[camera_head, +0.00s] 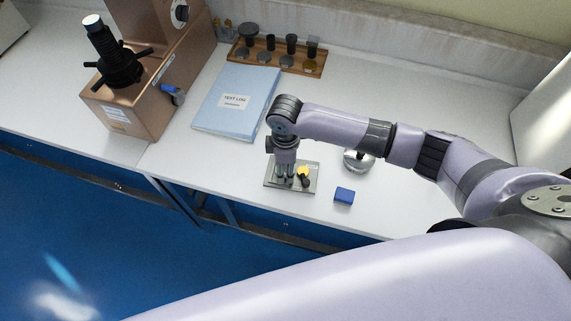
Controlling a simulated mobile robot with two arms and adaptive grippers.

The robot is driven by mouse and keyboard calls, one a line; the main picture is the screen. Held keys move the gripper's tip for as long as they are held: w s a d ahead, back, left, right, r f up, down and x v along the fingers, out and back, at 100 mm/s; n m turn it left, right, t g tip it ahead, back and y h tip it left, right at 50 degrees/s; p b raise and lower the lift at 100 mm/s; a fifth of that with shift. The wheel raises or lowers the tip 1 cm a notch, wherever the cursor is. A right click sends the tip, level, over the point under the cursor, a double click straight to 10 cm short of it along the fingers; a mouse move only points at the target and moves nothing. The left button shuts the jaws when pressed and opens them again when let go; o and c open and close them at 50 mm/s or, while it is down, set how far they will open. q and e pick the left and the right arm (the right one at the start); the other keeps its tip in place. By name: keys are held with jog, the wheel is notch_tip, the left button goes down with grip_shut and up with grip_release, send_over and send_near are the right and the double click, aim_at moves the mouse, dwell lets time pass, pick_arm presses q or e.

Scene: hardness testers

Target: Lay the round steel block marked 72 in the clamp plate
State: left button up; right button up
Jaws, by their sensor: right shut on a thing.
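The clamp plate (310,187) is a flat grey metal plate near the front edge of the bench, with a yellow part (303,171) and a small black knob (305,182) on its right half. My right gripper (285,182) points down over the left half of the plate, with its fingertips at or just above the surface. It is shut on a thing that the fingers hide. I cannot make out a round block marked 72 or any number. My left gripper is not in view.
A blue block (344,195) lies right of the plate. A round metal piece (358,163) stands partly behind my right arm. A blue folder (236,101), a wooden rack (278,57) and a copper-coloured tester (139,105) stand farther back. The right bench is mostly clear.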

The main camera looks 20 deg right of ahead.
aim_at(285, 170)
jog(key=shift+s+f, duration=0.4)
jog(key=shift+f, duration=0.2)
jog(key=o, duration=1.1)
jog(key=shift+f, duration=0.1)
jog(key=o, duration=0.5)
jog(key=shift+w+f, duration=0.15)
jog(key=shift+w, duration=0.1)
jog(key=shift+c, duration=0.2)
jog(key=shift+r, duration=0.2)
notch_tip(285, 170, up, 14)
jog(key=shift+w+f+b, duration=0.15)
jog(key=shift+f+b, duration=0.1)
jog(key=shift+b, duration=0.15)
